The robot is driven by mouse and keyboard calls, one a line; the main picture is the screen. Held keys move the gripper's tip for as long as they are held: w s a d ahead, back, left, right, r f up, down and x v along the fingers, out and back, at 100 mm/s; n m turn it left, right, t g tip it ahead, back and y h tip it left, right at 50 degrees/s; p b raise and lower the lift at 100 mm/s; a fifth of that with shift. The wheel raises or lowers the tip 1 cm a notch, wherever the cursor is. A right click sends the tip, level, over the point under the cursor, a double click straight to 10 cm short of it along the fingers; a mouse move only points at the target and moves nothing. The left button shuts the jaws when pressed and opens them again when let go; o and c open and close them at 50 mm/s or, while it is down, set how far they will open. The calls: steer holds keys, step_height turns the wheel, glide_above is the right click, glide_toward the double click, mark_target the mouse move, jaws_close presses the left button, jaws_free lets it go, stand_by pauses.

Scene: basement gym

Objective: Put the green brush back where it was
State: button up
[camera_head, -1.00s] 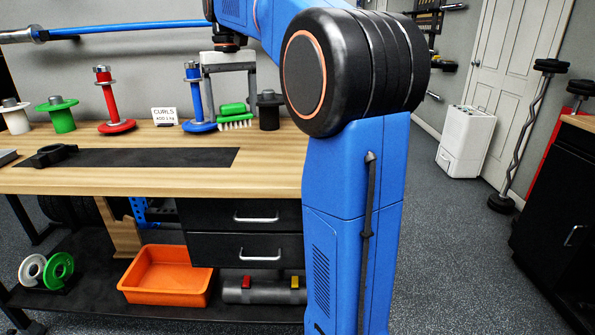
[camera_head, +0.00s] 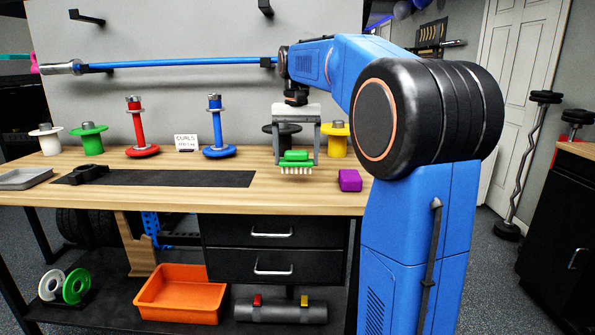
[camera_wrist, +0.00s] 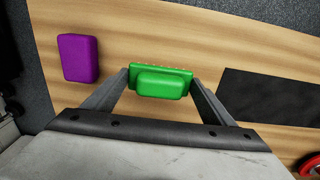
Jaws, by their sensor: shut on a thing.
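The green brush (camera_head: 295,159) has a green block with a raised grip and pale bristles facing down. My gripper (camera_head: 296,155) is shut on it, one finger at each end, and holds it at the right part of the wooden bench. In the wrist view the green brush (camera_wrist: 160,82) sits between the two fingertips of my gripper (camera_wrist: 160,84). Whether the bristles touch the bench top cannot be told for certain. The wooden bench (camera_head: 230,195) spreads under the brush.
A purple block (camera_head: 350,180) lies right of the brush. A black stand (camera_head: 282,137) and a yellow one (camera_head: 337,140) stand behind. Red (camera_head: 137,125) and blue (camera_head: 216,125) posts flank a sign (camera_head: 186,144). A black mat (camera_head: 165,179) lies left; wood around the brush is clear.

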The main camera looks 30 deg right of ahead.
mark_target(296, 168)
steer(key=shift+f, duration=2.1)
steer(key=shift+f, duration=0.1)
steer(key=o, duration=1)
step_height(296, 168, up, 12)
steer(key=shift+r, duration=0.1)
steer(key=shift+a, duration=0.1)
